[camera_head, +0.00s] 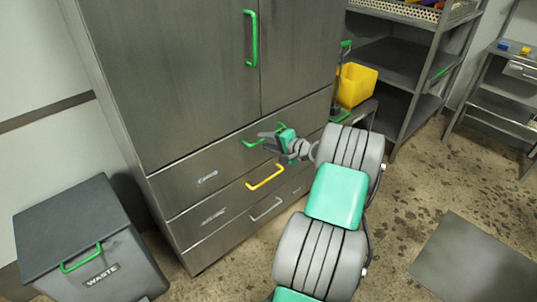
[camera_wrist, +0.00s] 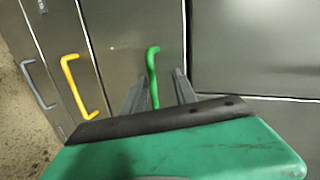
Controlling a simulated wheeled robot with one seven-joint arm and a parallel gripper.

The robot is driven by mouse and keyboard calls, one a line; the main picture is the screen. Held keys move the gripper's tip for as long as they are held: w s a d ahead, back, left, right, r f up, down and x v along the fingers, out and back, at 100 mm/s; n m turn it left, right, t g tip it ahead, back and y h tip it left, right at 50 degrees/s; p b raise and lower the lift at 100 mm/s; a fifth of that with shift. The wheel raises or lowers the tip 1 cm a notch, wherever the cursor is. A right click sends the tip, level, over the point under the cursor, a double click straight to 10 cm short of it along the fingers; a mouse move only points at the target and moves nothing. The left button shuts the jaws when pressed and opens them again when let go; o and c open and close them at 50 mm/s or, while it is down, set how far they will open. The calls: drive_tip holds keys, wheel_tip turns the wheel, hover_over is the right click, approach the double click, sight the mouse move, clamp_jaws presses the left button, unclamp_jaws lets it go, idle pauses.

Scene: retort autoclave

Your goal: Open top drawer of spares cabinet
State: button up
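The spares cabinet (camera_head: 165,75) is a tall grey metal unit with doors above and three drawers below. Its top drawer (camera_head: 190,182) looks shut and has a green bar handle (camera_head: 250,143). The handle also shows in the wrist view (camera_wrist: 152,65). My gripper (camera_head: 265,137) is at this handle. In the wrist view my gripper (camera_wrist: 160,88) has its two fingers apart, one on each side of the handle's lower end, and they do not look closed on it. The gripper body hides part of the handle's near end.
The middle drawer has a yellow handle (camera_head: 265,177) and the bottom drawer a grey one (camera_head: 266,209). A cabinet door has a green handle (camera_head: 251,38). A waste bin (camera_head: 70,225) stands at left, a yellow bucket (camera_head: 356,85) and shelves (camera_head: 400,58) at right. Floor at lower right is open.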

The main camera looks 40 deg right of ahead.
drive_tip(key=s+d+f+m+t, duration=0.1)
drive_tip(key=s+d+f+m, duration=0.1)
drive_tip(key=d, duration=0.3)
drive_tip(key=shift+h, duration=0.4)
drive_tip(key=x, duration=0.3)
drive_tip(key=b+x, duration=0.1)
drive_tip(key=x, duration=0.3)
drive_tip(key=shift+w+a+r, duration=0.1)
drive_tip(key=shift+w+r, duration=0.05)
drive_tip(key=shift+r, duration=0.05)
clamp_jaws()
idle(0.4)
